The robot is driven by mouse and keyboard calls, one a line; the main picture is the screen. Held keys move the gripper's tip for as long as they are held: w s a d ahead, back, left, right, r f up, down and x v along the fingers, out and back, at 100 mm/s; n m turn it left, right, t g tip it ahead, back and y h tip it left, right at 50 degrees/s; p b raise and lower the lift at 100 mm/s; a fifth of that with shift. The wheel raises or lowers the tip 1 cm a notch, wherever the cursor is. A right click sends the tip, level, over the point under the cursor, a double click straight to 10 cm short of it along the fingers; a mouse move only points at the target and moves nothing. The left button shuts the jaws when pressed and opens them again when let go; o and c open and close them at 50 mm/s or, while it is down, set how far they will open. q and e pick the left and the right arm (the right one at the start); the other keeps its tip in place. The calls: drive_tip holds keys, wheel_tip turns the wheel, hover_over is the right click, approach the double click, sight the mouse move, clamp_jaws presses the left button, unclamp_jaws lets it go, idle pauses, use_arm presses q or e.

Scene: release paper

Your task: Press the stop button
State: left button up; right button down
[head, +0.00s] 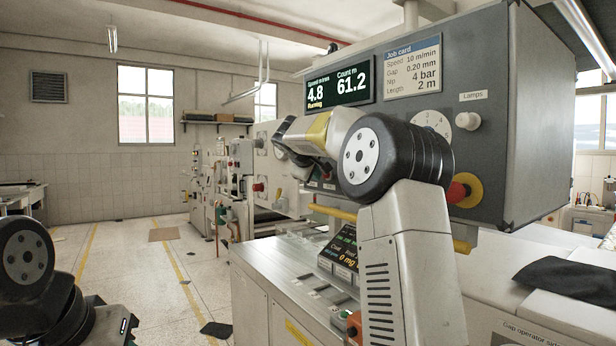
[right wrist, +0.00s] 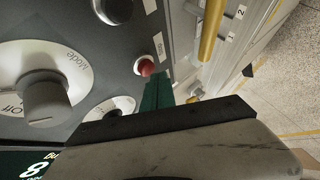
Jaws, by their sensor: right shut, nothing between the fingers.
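My right gripper (right wrist: 163,90) is at the control panel (right wrist: 75,25) and is shut with nothing between its fingers. In the right wrist view a small red round button (right wrist: 145,66) on a pale collar stands beside the fingertips. A larger red button with a yellow ring (head: 465,190) is on the grey box, right of my arm.
A Mode knob (right wrist: 48,100) and other knobs flank the red button. A yellow bar (right wrist: 211,28) runs nearby. The grey box carries a display (head: 340,84) and job card (head: 413,65). A machine cabinet (head: 262,290) stands below. The floor (head: 125,270) at left is mostly clear.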

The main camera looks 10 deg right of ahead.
drive_tip(key=shift+w+d, duration=0.2)
drive_tip(key=shift+d, duration=0.4)
idle(0.9)
drive_tip(key=shift+a, duration=0.15)
drive_tip(key=shift+s+a, duration=0.3)
drive_tip(key=shift+a, duration=0.35)
drive_tip(key=shift+s+a, duration=0.3)
drive_tip(key=shift+a, duration=0.5)
drive_tip(key=shift+s+a, duration=0.25)
drive_tip(key=shift+a, duration=0.55)
drive_tip(key=shift+s+a, duration=0.3)
drive_tip(key=shift+a, duration=0.5)
